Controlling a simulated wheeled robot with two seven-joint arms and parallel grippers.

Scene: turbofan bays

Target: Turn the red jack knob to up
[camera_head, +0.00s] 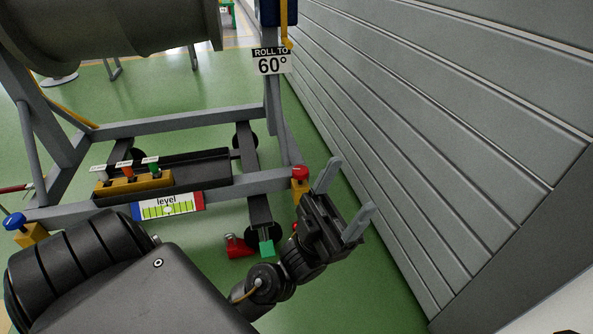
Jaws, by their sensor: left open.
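The red jack knob (300,172) sits on top of a yellow jack block at the near right corner of the grey stand frame. My left gripper (350,195) is just right of the knob and in front of it, with its two grey fingers spread apart and nothing between them. The gripper appears apart from the knob. A level gauge sign (168,206) with a green scale is on the front beam of the stand. My right gripper does not show.
A blue knob (14,221) tops the left yellow block. A tray with a yellow holder (133,184) sits behind the front beam. A "ROLL TO 60°" sign (271,61) hangs on the post. A grey slatted wall (440,130) closes off the right side.

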